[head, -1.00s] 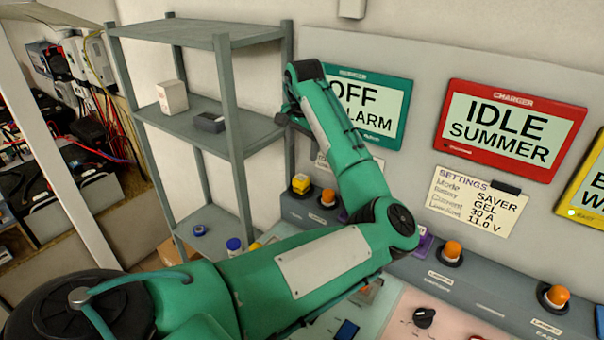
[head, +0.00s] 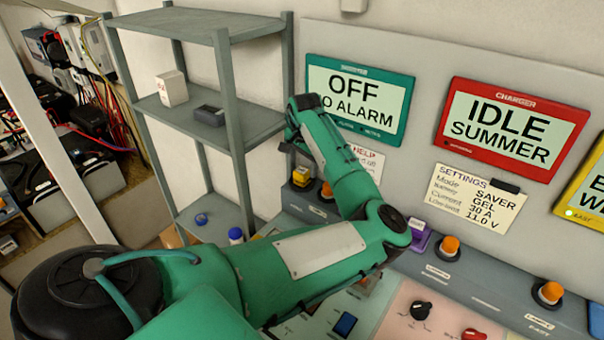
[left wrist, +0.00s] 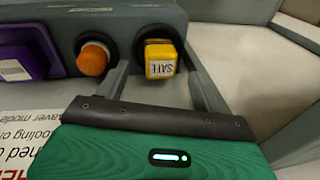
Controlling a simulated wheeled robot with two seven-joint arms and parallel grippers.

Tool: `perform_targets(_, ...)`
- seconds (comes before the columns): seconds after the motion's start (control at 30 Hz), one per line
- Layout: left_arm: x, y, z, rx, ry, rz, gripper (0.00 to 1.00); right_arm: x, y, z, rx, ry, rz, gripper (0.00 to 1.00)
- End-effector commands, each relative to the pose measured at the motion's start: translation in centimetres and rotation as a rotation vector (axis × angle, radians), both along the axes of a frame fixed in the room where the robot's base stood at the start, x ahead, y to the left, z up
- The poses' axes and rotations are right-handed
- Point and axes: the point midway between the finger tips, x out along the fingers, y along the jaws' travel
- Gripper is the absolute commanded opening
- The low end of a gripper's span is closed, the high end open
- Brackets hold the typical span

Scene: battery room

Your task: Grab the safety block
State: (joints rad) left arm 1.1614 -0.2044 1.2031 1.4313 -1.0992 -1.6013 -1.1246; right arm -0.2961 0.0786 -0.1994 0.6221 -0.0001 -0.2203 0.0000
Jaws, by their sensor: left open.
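The safety block is a yellow cube (left wrist: 160,60) with a white label reading SAFE, seen in the left wrist view on a round dark mount. In the head view the yellow block (head: 301,178) shows at the left end of the grey console ledge. My left gripper (left wrist: 158,76) is open and empty, its two fingers on either side of the block in the picture. I cannot tell whether they touch it. In the head view the left gripper (head: 288,146) is just above the block, partly hidden by its own wrist. My right gripper is not in view.
An orange lamp (left wrist: 94,58) sits close beside the block, with a purple box (left wrist: 28,55) beyond it. A grey shelf unit (head: 233,100) stands left of the console. Display screens (head: 360,100) hang on the wall behind, and more lamps (head: 447,247) line the ledge.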

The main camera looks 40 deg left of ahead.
Motion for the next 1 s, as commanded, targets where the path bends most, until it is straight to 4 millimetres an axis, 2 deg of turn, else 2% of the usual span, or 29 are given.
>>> perform_targets(0.03, 0.1, 0.1, -0.3, -0.002, 0.002, -0.001, 0.68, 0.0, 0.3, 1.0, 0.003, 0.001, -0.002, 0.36)
perform_targets(0.2, 0.3, 0.4, -2.4, -0.001, 0.000, 0.000, 0.68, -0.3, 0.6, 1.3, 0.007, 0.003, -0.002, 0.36)
perform_targets(0.47, 0.4, 0.4, -2.8, 0.000, -0.001, 0.000, 0.68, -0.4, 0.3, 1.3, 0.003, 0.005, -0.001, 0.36)
perform_targets(0.73, 0.4, 0.4, -2.8, 0.000, -0.001, 0.000, 0.17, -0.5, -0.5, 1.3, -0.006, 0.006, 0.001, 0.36)
perform_targets(1.0, 0.3, 0.4, -2.8, 0.000, 0.000, 0.000, 0.15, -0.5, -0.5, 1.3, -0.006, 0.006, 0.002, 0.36)
